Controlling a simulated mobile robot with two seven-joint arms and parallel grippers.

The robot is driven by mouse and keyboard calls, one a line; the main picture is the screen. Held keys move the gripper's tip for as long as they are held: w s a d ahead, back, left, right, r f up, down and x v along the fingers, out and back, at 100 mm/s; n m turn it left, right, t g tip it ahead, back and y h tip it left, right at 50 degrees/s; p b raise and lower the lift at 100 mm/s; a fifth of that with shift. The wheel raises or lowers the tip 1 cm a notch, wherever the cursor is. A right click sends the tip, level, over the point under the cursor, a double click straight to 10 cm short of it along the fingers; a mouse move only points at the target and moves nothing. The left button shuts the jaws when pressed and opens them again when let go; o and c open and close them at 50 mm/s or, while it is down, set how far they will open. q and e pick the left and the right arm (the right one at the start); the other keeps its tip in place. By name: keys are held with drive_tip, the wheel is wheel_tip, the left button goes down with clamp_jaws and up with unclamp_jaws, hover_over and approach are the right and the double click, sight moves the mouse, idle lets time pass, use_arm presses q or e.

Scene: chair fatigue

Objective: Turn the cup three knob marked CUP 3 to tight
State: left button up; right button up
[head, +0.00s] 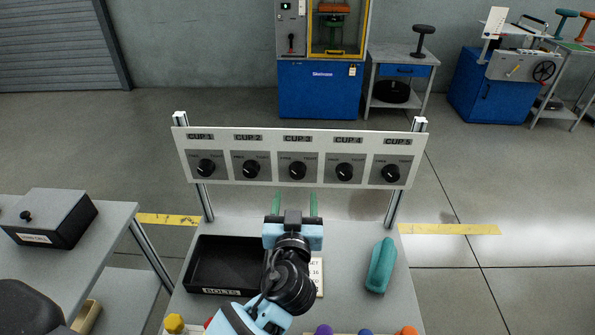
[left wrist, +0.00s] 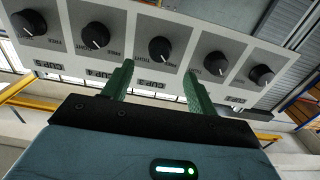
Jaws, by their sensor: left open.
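The CUP 3 knob (head: 298,170) is a round black dial in the middle of a white panel (head: 180,150), between printed words at its upper left and upper right. I cannot tell for sure where its pointer stands. It also shows in the left wrist view (left wrist: 162,49), where the panel appears upside down. My left gripper (head: 295,196) is open, with two green fingers pointing toward the panel just below this knob. In the left wrist view the gripper (left wrist: 158,68) has its fingertips on either side of the CUP 3 knob's line, with nothing between them. My right gripper is not seen.
Similar knobs for CUP 2 (head: 251,169) and CUP 4 (head: 344,172) flank it closely. Below the panel, the bench holds a black BOLTS tray (head: 190,270) and a teal object (head: 381,266). Metal posts (head: 393,207) support the panel's ends.

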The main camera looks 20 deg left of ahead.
sight(297, 175)
use_arm(q)
drive_tip(key=p+x, duration=0.1)
drive_tip(key=x, duration=0.5)
drive_tip(key=shift+w+r, duration=0.1)
drive_tip(key=shift+x, duration=0.75)
drive_tip(key=c, duration=1)
